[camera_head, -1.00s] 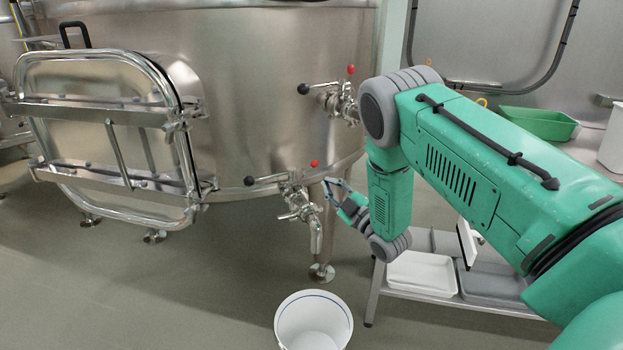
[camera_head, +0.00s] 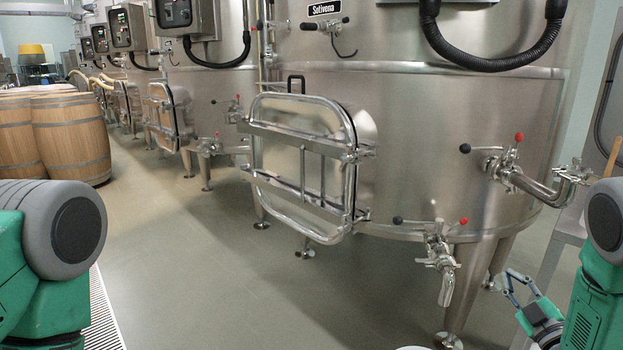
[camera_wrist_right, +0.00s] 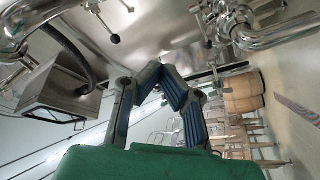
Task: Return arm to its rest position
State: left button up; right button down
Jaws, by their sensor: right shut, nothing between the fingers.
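My right gripper (camera_head: 515,285) shows at the lower right of the head view, below and right of the vat's lower tap. It is shut and empty, and apart from the tap. In the right wrist view its two fingers (camera_wrist_right: 160,82) meet at the tips with nothing between them. My right arm (camera_head: 597,290) is at the right edge, cut off by the frame. My left arm (camera_head: 45,265) enters at the left edge. The left gripper is outside both views.
A steel vat (camera_head: 420,130) with a hatch (camera_head: 300,165) stands ahead. A lower tap (camera_head: 440,260) and a bent side pipe (camera_head: 530,185) stick out near my right arm. Wooden barrels (camera_head: 70,135) stand far left. The floor (camera_head: 230,270) between my arms is clear.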

jog(key=s+a+f+m+g+h+p, duration=0.1)
jog(key=s+a+f+m+g, duration=0.2)
jog(key=s+a+f+g, duration=0.45)
jog(key=s+a+f+m+g, duration=0.4)
jog(key=s+f, duration=0.5)
jog(key=f, duration=0.1)
pick_arm(q)
jog(key=shift+s+r+p, duration=0.3)
jog(key=shift+s+r, duration=0.1)
jog(key=shift+r, duration=0.4)
pick_arm(e)
jog(key=s+a+f+m+g, duration=0.1)
jog(key=s+a+g, duration=0.2)
jog(key=s, duration=0.9)
jog(key=s+a+f+m+g, duration=0.1)
jog(key=s+a+g, duration=0.2)
jog(key=s, duration=0.8)
jog(key=shift+s+a+f+m+g, duration=0.15)
jog(key=shift+s+a+m+g, duration=0.2)
jog(key=shift+g, duration=0.9)
jog(key=shift+d, duration=0.2)
pick_arm(q)
jog(key=shift+a, duration=0.1)
pick_arm(e)
jog(key=shift+w+a, duration=0.1)
jog(key=shift+a, duration=0.05)
